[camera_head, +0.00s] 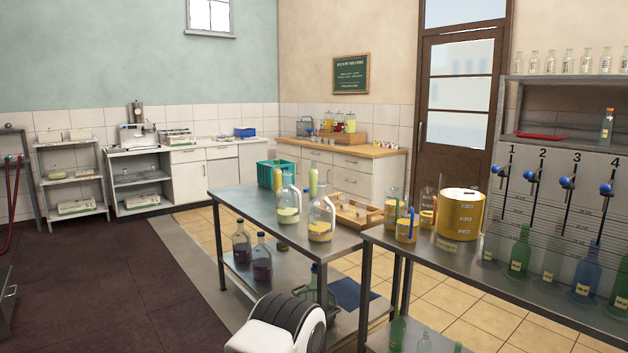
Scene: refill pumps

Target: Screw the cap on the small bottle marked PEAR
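I cannot pick out the bottle marked PEAR, since the labels are too small to read. Several small clear bottles (567,63) stand in a row on the top shelf at the right. One stoppered bottle (606,127) stands on the shelf below them. Two large glass jugs with pale yellow contents, one of them this front jug (321,222), stand on the middle metal table (240,203). A wooden tray (358,212) with small pieces lies behind them; I cannot tell whether a cap is among these. Neither of my grippers is in view.
A yellow drum (460,214) and measuring jugs (407,227) stand on the right bench, near green and blue bottles (586,275) under numbered taps. A teal crate (277,174) is at the table's back. Dark bottles (262,258) stand on its lower shelf. The left floor (100,285) is clear.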

